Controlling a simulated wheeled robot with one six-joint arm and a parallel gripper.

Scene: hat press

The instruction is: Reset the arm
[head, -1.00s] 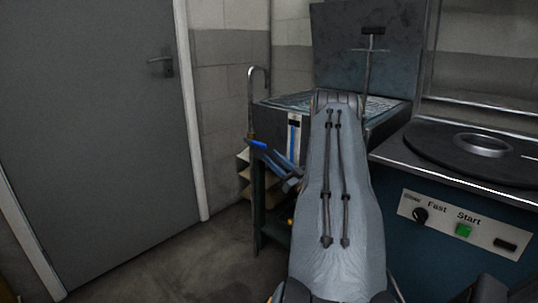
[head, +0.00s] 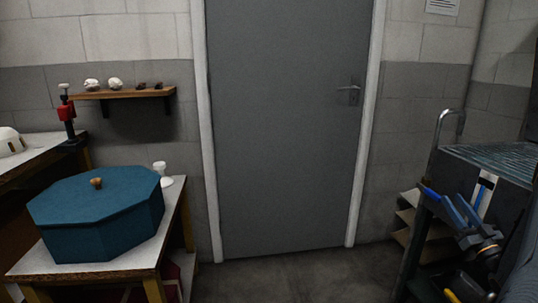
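My gripper (head: 452,208) seems to be the blue-tipped, grey-bodied part at the lower right, in front of the dark press-like machine (head: 505,163). An orange ring shows on the wrist behind it. It is small and dark, so I cannot tell how far apart its fingers are, and I see nothing held in it. Most of my arm is outside the picture; only a dark sliver of it seems to show at the right edge.
A closed grey door (head: 285,120) fills the middle. At the left, a blue eight-sided box (head: 100,215) with a wooden knob stands on a table (head: 150,262). A wall shelf (head: 125,93) holds small items. The floor (head: 300,272) before the door is clear.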

